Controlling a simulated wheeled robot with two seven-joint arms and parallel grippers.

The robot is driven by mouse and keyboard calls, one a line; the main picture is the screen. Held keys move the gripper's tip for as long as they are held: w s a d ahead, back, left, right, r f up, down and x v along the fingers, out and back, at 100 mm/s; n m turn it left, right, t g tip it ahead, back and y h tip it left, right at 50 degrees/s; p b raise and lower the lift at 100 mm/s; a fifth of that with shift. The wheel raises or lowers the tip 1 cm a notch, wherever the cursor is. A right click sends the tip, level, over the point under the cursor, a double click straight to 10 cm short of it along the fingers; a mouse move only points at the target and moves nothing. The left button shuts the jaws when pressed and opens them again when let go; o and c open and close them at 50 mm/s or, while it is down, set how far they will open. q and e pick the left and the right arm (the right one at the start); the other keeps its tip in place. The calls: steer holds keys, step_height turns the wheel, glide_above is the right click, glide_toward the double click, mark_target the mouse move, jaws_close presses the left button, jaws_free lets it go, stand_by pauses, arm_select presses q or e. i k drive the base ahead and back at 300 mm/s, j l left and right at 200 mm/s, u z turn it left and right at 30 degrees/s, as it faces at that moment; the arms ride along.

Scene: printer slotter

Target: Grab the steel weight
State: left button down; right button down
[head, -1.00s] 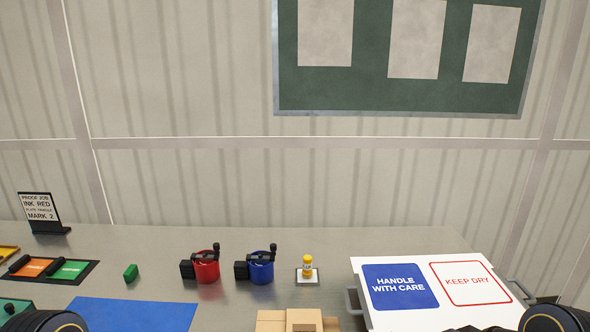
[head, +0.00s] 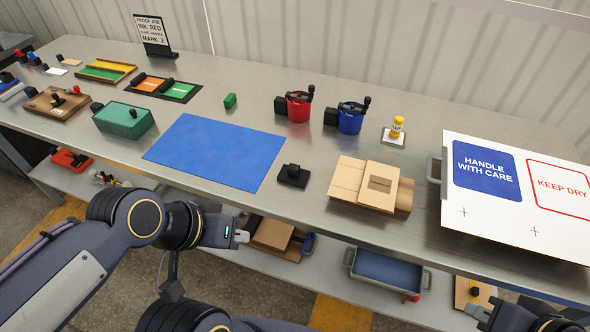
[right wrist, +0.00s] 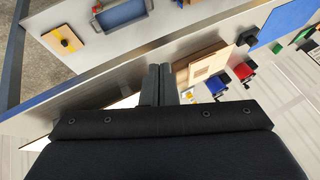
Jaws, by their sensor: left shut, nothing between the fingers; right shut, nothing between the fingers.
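I cannot tell for certain which thing is the steel weight. A small black block with a knob (head: 293,175) sits on the bench between the blue mat and the cardboard pieces. My left gripper (head: 241,237) is shut and empty in front of the bench's front edge, below and left of that block. My right gripper (head: 478,311) is low at the bottom right of the head view, partly cut off. In the right wrist view my right gripper (right wrist: 164,80) has its fingers together with nothing between them.
A blue mat (head: 220,148), cardboard pieces (head: 352,183), red (head: 299,108) and blue (head: 349,118) pots and a yellow-topped bottle (head: 397,127) stand on the bench. A white printed sheet (head: 500,220) lies right. The lower shelf (head: 330,278) holds a grey-blue tray (head: 388,272).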

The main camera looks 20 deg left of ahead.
mark_target(293, 175)
steer(key=i+l, duration=0.1)
steer(key=i+l+u, duration=0.1)
steer(key=u, duration=0.3)
steer(key=l+u, duration=0.2)
steer(key=u, duration=0.15)
steer(key=l+u, duration=0.2)
steer(key=u, duration=1.3)
steer(key=i+l, duration=0.05)
steer(key=l, duration=0.05)
